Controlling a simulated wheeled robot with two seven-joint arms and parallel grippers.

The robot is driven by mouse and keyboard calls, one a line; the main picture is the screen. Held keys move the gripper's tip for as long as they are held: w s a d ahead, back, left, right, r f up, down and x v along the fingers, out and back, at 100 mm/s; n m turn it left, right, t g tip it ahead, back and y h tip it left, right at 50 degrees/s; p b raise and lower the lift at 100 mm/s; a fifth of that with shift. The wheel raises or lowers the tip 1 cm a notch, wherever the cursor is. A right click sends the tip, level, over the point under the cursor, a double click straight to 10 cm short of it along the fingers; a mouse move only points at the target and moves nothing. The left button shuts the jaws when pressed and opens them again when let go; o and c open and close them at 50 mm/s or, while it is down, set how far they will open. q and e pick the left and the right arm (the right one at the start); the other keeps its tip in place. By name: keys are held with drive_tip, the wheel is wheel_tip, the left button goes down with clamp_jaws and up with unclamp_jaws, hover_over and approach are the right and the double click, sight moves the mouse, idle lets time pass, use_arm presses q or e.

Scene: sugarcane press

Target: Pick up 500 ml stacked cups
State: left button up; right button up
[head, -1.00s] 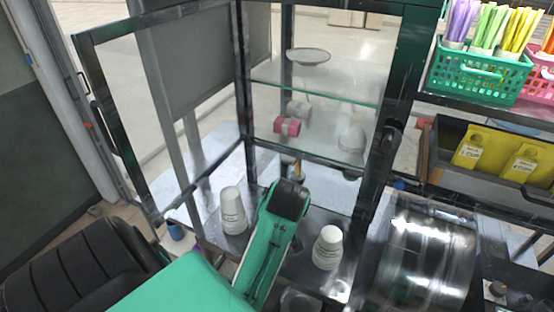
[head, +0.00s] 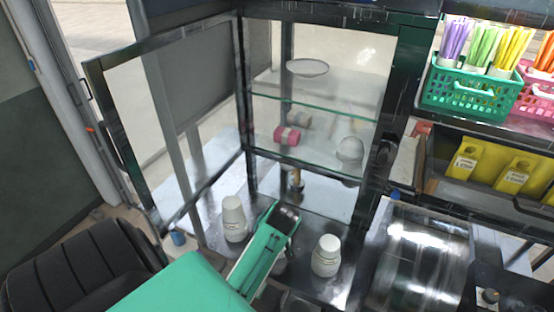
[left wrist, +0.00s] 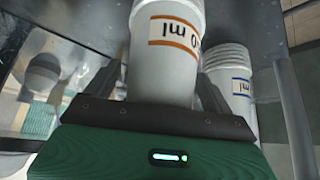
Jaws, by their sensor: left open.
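Two white cup stacks stand upside down on the metal counter in the head view, a left stack (head: 233,219) and a right stack (head: 326,256). My left gripper (head: 284,216) is between them, its fingers hard to make out there. In the left wrist view, the left gripper (left wrist: 160,92) is open, with a white cup stack (left wrist: 166,62) with an orange label between its fingers. The label ends in "0 ml"; its first digits are hidden. Another white stack with a blue label (left wrist: 231,82) stands behind the right finger. My right gripper is not in view.
A glass cabinet has its framed door (head: 160,130) open at left. Its glass shelf holds a pink roll (head: 286,135) and a white rounded item (head: 350,150). A shiny metal drum (head: 420,255) stands right of the cups. A green straw basket (head: 465,92) sits above yellow boxes (head: 490,167).

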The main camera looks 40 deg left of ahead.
use_arm(q)
drive_tip(key=c, duration=1.1)
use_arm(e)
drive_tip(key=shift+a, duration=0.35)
use_arm(q)
drive_tip(key=shift+r, duration=0.1)
